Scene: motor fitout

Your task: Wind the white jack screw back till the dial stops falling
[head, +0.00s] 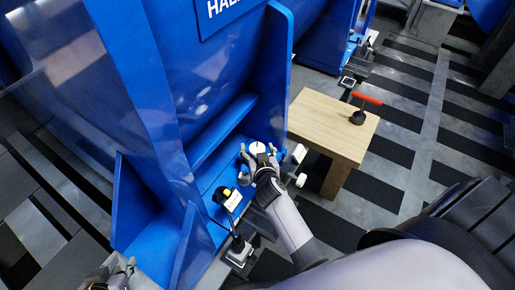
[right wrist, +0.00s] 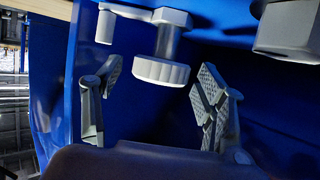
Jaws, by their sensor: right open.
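The white jack screw shows in the head view as a pale round head (head: 257,148) at the blue frame's foot. In the right wrist view its knurled round head (right wrist: 160,70) hangs below a hex part. My right gripper (head: 262,157) is at the screw. In the right wrist view my right gripper (right wrist: 156,78) is open, one finger on each side of the knurled head, with visible gaps.
A wooden table (head: 325,125) stands right of the frame, with a red-handled black tool (head: 366,99) on it. A larger grey part (right wrist: 288,28) sits right of the screw. Striped floor is clear farther right.

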